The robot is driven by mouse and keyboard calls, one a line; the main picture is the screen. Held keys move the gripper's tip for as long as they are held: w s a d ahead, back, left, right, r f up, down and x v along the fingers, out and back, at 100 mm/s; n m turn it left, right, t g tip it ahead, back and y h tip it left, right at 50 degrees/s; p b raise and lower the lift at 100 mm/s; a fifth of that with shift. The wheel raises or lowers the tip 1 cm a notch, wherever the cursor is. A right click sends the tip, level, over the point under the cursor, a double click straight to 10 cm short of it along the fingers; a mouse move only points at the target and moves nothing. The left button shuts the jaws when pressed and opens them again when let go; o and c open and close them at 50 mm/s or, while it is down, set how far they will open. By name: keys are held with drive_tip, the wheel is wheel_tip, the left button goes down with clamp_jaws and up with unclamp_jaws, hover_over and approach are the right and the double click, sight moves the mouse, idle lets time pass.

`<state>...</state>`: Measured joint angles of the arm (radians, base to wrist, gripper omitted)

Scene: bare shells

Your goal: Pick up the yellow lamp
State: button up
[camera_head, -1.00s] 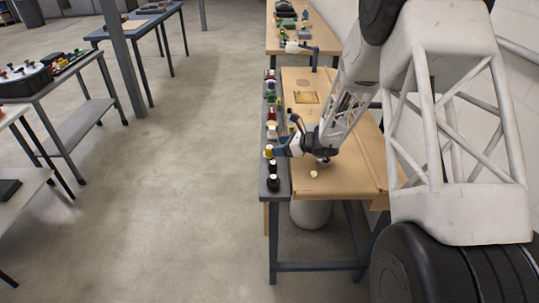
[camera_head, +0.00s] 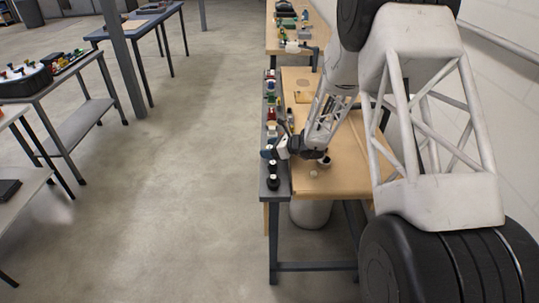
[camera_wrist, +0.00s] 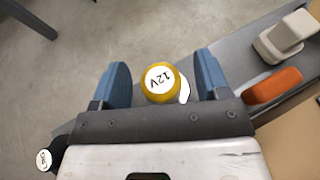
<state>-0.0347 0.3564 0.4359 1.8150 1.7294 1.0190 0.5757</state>
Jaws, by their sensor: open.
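The yellow lamp (camera_wrist: 160,82), round with a white face marked "12V", stands in the wrist view between the two blue fingers of my gripper (camera_wrist: 162,68). The fingers are open, with a gap visible on each side of the lamp. How low the fingers are beside it is hard to tell. In the head view my gripper (camera_head: 272,152) is over the narrow grey shelf (camera_head: 264,191) along the left side of the wooden table. The lamp is hidden there behind the gripper.
An orange object (camera_wrist: 273,86) and a pale blocky object (camera_wrist: 287,38) lie right of the gripper. A dark object with a white labelled top (camera_wrist: 46,158) is at the lower left. Several small objects line the shelf. The wooden tabletop (camera_head: 345,180) is mostly clear.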

sight(270, 147)
drive_tip(key=shift+c, duration=0.2)
drive_tip(key=c, duration=1)
drive_tip(key=shift+r, duration=0.1)
drive_tip(key=shift+r, duration=4.9)
